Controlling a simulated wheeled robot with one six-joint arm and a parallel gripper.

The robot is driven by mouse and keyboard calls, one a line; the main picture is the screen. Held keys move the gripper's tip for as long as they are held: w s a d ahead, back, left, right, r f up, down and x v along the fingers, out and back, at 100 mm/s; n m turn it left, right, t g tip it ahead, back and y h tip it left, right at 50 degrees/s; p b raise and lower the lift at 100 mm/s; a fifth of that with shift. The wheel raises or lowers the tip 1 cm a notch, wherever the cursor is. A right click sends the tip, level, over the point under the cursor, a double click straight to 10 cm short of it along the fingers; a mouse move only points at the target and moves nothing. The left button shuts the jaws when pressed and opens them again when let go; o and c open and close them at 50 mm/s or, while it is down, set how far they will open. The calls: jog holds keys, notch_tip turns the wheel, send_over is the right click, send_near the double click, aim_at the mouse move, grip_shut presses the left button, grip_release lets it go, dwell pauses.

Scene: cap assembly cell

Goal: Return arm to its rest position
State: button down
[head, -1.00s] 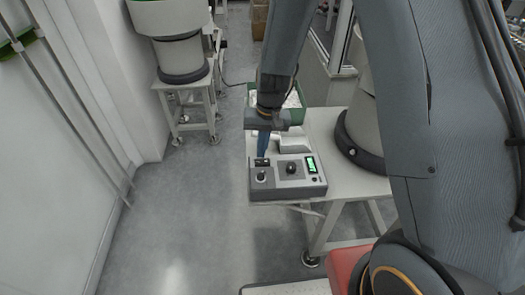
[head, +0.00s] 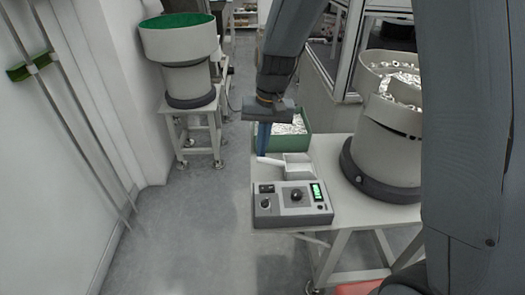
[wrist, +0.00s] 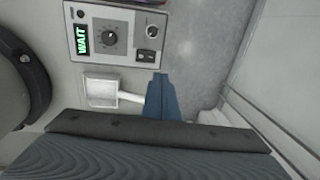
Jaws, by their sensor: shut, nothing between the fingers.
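My gripper (head: 263,142) hangs pointing down above the left edge of the white table (head: 345,210), behind the control box. In the wrist view its blue fingers (wrist: 161,85) are together with nothing between them. The grey control box (head: 292,203) has a knob, a switch and a green lit display, which reads "WAIT" in the wrist view (wrist: 81,39). A white scoop (head: 290,165) lies on the table behind the box; its square pan (wrist: 101,92) and handle show in the wrist view, the handle running toward the fingers. I cannot tell whether they touch.
A green bin (head: 308,143) of shiny parts stands behind the scoop. A large round feeder (head: 385,160) stands on the table to the right. Another feeder (head: 180,45) with a green bowl is at the back left. The floor (head: 195,235) left of the table is clear.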

dwell(0.3)
jog(key=s+d+r+t+h, duration=0.1)
jog(key=s+d+r, duration=0.1)
jog(key=s+d, duration=1.2)
jog(key=shift+s+d+r, duration=0.15)
jog(key=shift+s+d, duration=0.15)
jog(key=shift+s, duration=0.3)
dwell(0.8)
